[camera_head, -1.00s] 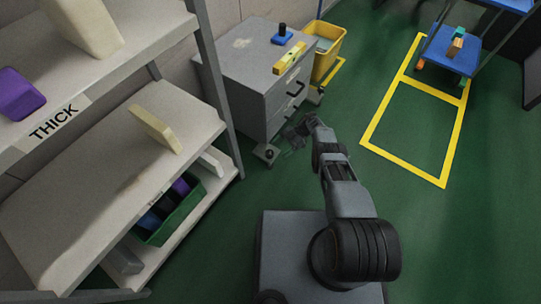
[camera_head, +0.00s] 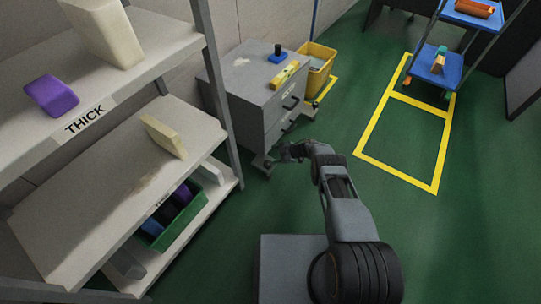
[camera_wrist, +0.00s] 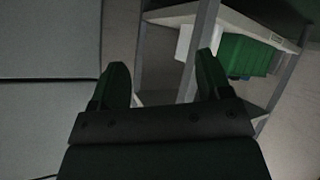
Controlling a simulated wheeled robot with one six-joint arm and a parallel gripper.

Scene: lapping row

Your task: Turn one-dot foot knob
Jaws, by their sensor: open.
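The grey cabinet (camera_head: 262,112) stands against the wall, with black drawer handles on its front. A small foot (camera_head: 262,163) sticks out at its bottom front corner, near the floor. My gripper (camera_head: 281,156) is low beside this foot and partly covers it. The knob and any dot marks on it are too small and hidden to make out. In the wrist view my gripper (camera_wrist: 163,80) shows two open fingers with nothing between them. Pale grey panels, likely the cabinet (camera_wrist: 45,115), fill the left there; no knob shows there.
A shelf rack (camera_head: 150,125) stands at the left, with a green bin (camera_head: 183,222) on its lower shelf; it also shows in the wrist view (camera_wrist: 288,35). A yellow bin (camera_head: 321,68) stands behind the cabinet. A blue cart (camera_head: 438,72) is at the upper right.

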